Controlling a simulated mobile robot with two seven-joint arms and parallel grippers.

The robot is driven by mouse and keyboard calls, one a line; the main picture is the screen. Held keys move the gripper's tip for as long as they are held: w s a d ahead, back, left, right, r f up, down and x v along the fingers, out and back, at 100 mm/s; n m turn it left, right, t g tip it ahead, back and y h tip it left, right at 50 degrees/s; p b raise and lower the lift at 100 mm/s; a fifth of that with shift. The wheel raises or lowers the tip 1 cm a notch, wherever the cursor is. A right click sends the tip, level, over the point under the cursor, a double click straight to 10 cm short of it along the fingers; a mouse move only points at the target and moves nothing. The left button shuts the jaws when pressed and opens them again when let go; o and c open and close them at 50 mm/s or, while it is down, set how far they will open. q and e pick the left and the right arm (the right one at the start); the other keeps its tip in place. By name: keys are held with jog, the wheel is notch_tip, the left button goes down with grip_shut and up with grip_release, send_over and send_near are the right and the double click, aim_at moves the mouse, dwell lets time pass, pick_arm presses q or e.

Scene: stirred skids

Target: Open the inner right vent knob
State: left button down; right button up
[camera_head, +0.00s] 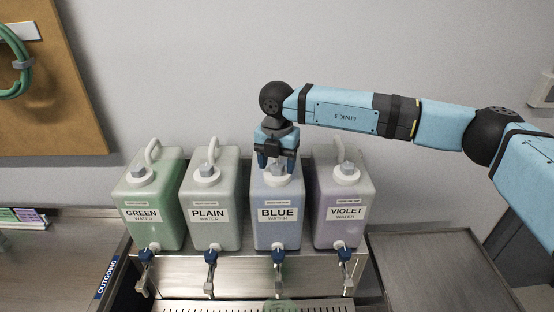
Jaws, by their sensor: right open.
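Four jugs stand in a row, labelled GREEN, PLAIN, BLUE and VIOLET. The inner right one is the blue jug (278,232). Its pale vent knob (279,168) sits on a white cap (277,181), partly hidden by my right gripper. My right gripper (277,163) points down from above, open, with a finger on each side of the knob. I cannot tell if the fingers touch it. My left gripper is not in view.
The green jug (152,228), plain jug (211,232) and violet jug (345,230) have similar knobs and caps. Blue-handled taps (211,257) line the front above a slotted drip tray (235,307). A bare metal surface (435,270) lies at the right.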

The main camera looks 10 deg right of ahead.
jog(key=shift+f, duration=0.3)
jog(key=c, duration=0.9)
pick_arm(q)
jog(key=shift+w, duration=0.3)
